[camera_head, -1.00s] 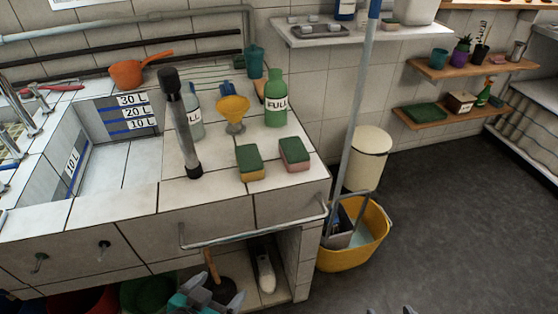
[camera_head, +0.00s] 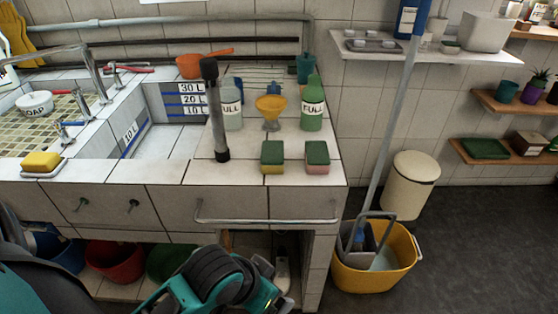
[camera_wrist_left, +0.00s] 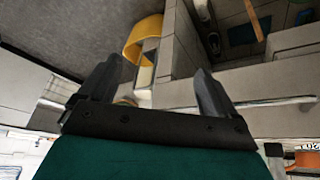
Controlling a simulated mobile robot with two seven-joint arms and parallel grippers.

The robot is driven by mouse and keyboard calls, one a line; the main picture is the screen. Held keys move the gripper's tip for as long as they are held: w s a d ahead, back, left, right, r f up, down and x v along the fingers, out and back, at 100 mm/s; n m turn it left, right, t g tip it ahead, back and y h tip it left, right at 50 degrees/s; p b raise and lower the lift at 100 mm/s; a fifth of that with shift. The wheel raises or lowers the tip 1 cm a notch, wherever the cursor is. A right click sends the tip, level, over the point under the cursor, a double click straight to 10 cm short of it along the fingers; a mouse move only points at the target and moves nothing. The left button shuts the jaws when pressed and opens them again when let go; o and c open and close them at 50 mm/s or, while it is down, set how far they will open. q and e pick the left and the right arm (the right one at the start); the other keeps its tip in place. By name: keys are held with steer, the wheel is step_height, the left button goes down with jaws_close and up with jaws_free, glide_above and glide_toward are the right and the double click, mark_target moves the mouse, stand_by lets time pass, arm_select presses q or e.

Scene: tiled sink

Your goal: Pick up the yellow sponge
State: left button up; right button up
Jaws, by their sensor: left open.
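A plain yellow sponge (camera_head: 42,160) lies on a white dish (camera_head: 45,171) at the sink's front left edge in the head view. A green-topped sponge with a yellow base (camera_head: 272,156) stands on the counter at centre. A green-topped sponge with a pink base (camera_head: 317,157) stands just right of it. My left gripper (camera_head: 264,298) is low in front of the counter, below these two and apart from every sponge; its fingertips are unclear there. In the left wrist view its two fingers (camera_wrist_left: 157,66) are spread and empty. My right gripper is not in view.
A metal rail (camera_head: 265,220) runs along the counter front above my left arm. A yellow mop bucket (camera_head: 375,270) with a long handle stands right of the counter.

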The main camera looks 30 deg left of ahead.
arm_select(q)
steer(key=w+d+r, duration=0.2)
steer(key=w+r, duration=0.2)
steer(key=w, duration=0.4)
steer(key=n+g+y, duration=0.1)
steer(key=n+y, duration=0.3)
steer(key=n, duration=0.4)
glide_toward(272, 152)
steer(key=x, duration=0.2)
steer(key=a+b+x, duration=0.1)
steer(key=x, duration=0.1)
steer(key=shift+w+a+f, duration=0.1)
steer(key=shift+w+f, duration=0.15)
steer(key=shift+f, duration=0.3)
steer(key=x, duration=0.1)
steer(key=b+x, duration=0.1)
steer(key=x, duration=0.3)
steer(key=shift+w+d, duration=0.15)
steer(key=shift+d, duration=0.25)
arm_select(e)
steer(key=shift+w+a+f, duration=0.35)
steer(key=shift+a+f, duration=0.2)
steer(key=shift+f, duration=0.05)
arm_select(q)
steer(key=shift+f+p, duration=0.2)
steer(key=shift+p, duration=0.15)
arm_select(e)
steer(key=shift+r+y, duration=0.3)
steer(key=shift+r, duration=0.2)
